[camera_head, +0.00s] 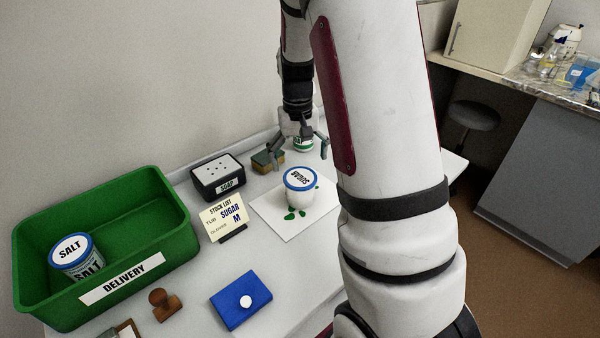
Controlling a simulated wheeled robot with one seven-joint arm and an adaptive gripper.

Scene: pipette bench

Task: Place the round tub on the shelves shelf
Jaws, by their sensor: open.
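A round white tub with a blue-rimmed lid reading SUGAR (299,188) stands upright on a white sheet (268,213) on the bench. A second round tub, reading SALT (72,254), sits tilted inside the green DELIVERY crate (150,190). My gripper (297,152) is open beyond the sugar tub, pointing down near the wall. A small green-and-white item (303,144) shows between or behind its fingers; I cannot tell which. I make out no shelf labelled as the shelves.
A stock list card (224,215) reads tub SUGAR, gloves M. Nearby are a black SOAP box (218,176), a yellow-green sponge-like block (267,160), a blue booklet (241,299) and a brown stamp (164,305). Green spots lie on the sheet. A stool (474,115) stands right.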

